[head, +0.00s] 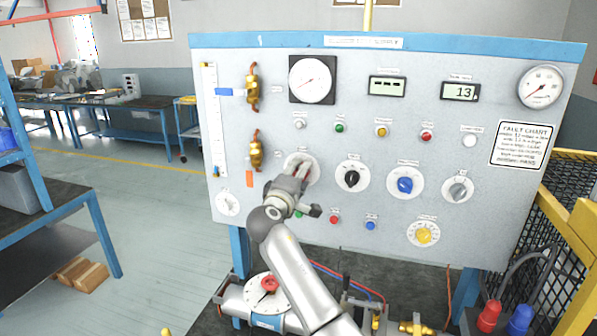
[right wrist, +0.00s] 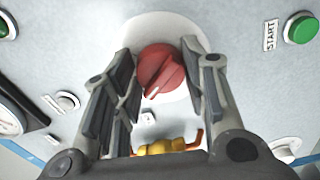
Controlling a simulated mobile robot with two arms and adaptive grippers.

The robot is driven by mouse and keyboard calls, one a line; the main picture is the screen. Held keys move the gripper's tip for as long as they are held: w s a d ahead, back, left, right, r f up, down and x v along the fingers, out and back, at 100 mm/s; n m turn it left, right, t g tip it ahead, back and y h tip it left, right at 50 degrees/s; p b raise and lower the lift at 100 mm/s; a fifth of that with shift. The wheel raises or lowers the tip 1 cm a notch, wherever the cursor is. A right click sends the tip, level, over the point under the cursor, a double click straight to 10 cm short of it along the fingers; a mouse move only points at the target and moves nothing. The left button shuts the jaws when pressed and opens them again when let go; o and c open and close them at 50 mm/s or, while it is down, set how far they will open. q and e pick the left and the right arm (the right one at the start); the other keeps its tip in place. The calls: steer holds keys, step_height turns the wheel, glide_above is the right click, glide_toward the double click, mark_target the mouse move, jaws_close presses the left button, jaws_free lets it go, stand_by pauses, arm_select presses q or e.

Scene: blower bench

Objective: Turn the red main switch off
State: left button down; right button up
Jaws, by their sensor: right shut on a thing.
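The red main switch (head: 303,168) is a round red knob on a white dial plate, at the left of the knob row on the upright panel. My right gripper (head: 292,181) is at the switch and partly hides it in the head view. In the right wrist view, the red knob (right wrist: 160,70) sits between the two fingers of my right gripper (right wrist: 162,58), which is shut on it. A white mark on the knob points to the lower left in that view. My left gripper is not in view.
Black (head: 351,177), blue (head: 405,185) and grey (head: 457,190) knobs sit to the right on the panel. A green START button (right wrist: 301,29) is near the switch. A valve with a red knob (head: 269,284) lies below. A yellow guard (head: 570,210) stands at right.

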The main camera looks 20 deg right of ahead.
steer(key=shift+r+n+p, duration=0.15)
steer(key=shift+n+p, duration=0.2)
steer(key=shift+n, duration=0.35)
steer(key=o, duration=1)
steer(key=shift+w, duration=0.1)
steer(key=v, duration=1.2)
